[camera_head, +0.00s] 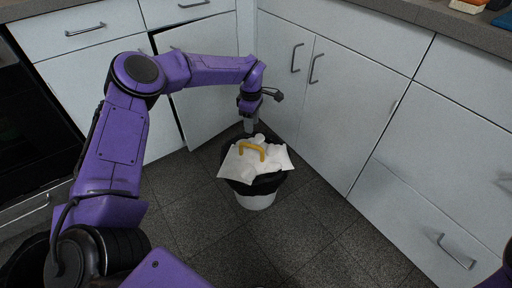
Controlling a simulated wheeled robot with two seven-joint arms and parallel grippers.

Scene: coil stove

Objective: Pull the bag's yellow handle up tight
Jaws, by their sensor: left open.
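The yellow handle (251,150) stands up as a small arch on top of the white, crumpled contents of the bin. The black bag (262,186) lines the white bin (256,202) and folds over its rim. My left gripper (250,127) is open and points down just behind and above the handle, at the bin's far side. I cannot tell whether its fingertips touch the white contents. The handle is not between its fingers. My right gripper is out of view.
White cabinets with drawers (333,36) form a corner behind and to the right of the bin. One cabinet door (206,105) at the back left stands ajar. A dark oven (30,140) is at the left. The tiled floor (330,240) in front is clear.

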